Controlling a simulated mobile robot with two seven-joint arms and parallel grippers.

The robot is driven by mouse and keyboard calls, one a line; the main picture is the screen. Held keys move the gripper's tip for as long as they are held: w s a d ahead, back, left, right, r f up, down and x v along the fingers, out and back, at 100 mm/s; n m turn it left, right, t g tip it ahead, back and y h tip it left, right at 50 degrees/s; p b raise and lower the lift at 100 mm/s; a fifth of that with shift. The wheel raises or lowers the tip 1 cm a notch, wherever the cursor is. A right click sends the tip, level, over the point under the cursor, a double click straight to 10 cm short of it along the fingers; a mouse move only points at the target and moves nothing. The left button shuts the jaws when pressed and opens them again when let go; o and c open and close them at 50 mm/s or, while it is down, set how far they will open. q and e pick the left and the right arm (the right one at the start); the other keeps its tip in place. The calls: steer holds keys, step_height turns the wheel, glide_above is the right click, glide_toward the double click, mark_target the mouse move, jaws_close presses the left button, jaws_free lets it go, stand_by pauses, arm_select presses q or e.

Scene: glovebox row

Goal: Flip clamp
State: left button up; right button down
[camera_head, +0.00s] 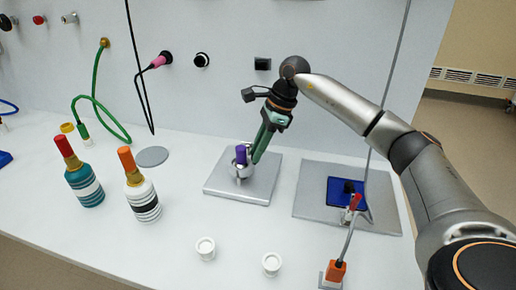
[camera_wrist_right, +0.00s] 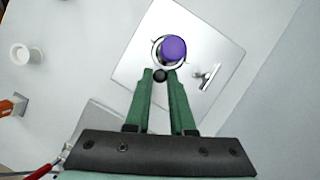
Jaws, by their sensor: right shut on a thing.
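A metal ring fixture (camera_head: 243,170) stands on a square grey plate (camera_head: 240,192) at the middle of the bench. A purple-topped cylinder (camera_head: 240,153) stands upright in it; its round purple top also shows in the wrist view (camera_wrist_right: 173,49). A small black ball knob (camera_wrist_right: 160,75) sits at the ring's near edge. My right gripper (camera_head: 254,160) reaches down beside the purple cylinder, its green fingers shut on the black knob. The fingers hide part of the knob and what it joins. My left gripper is in neither view.
A small metal T-shaped piece (camera_wrist_right: 208,76) is on the plate. To the right, a larger grey plate (camera_head: 315,205) bears a blue pad (camera_head: 338,192) and a red-handled device (camera_head: 353,204). Two bottles (camera_head: 88,187) (camera_head: 143,199) stand left; two white cups (camera_head: 205,248) (camera_head: 271,263) stand in front.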

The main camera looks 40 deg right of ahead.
steer(key=shift+w+r, duration=0.1)
steer(key=c, duration=0.8)
jaws_free()
steer(key=v, duration=1.2)
steer(key=shift+d+r+p, duration=0.15)
steer(key=shift+r+p, duration=0.05)
steer(key=shift+p, duration=0.2)
steer(key=shift+r, duration=0.1)
